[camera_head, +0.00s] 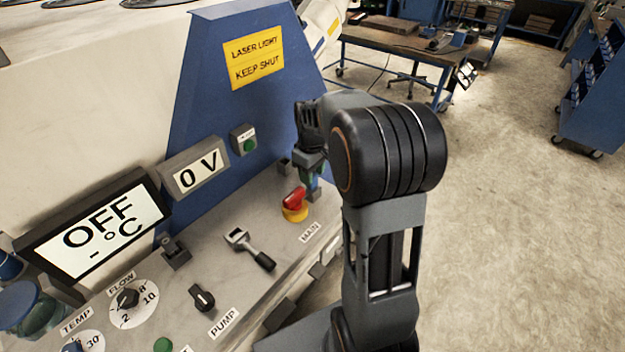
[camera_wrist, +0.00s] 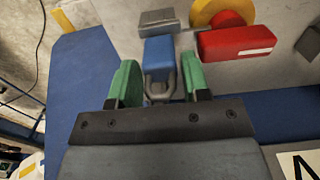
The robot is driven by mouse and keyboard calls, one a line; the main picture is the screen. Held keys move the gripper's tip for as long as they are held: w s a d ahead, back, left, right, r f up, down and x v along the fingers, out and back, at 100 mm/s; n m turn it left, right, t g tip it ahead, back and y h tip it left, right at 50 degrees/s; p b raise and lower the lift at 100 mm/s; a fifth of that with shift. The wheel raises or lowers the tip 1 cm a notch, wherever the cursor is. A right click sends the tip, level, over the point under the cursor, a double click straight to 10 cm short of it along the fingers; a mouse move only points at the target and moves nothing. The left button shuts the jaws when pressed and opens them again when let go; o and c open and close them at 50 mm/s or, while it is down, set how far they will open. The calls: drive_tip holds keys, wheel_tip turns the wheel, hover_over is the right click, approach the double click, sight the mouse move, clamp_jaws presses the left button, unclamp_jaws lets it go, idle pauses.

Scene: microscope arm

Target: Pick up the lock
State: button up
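The lock (camera_wrist: 158,52), a small blue block with a grey shackle, is between my gripper's green fingers in the wrist view. My gripper (camera_wrist: 157,76) is open, with one finger on each side of the lock and a narrow gap showing at the right finger. In the head view my gripper (camera_head: 312,182) points down at the far end of the console, just right of the red handle. The lock is mostly hidden by my gripper there, so I cannot make it out clearly.
The red handle (camera_head: 295,199) on its yellow base, labelled MAIN, stands close by; it also shows in the wrist view (camera_wrist: 236,42). A grey block (camera_wrist: 157,20) lies just beyond the lock. A blue panel (camera_head: 225,100) rises behind.

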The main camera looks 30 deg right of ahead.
drive_tip(key=c, duration=0.7)
drive_tip(key=shift+o, duration=0.2)
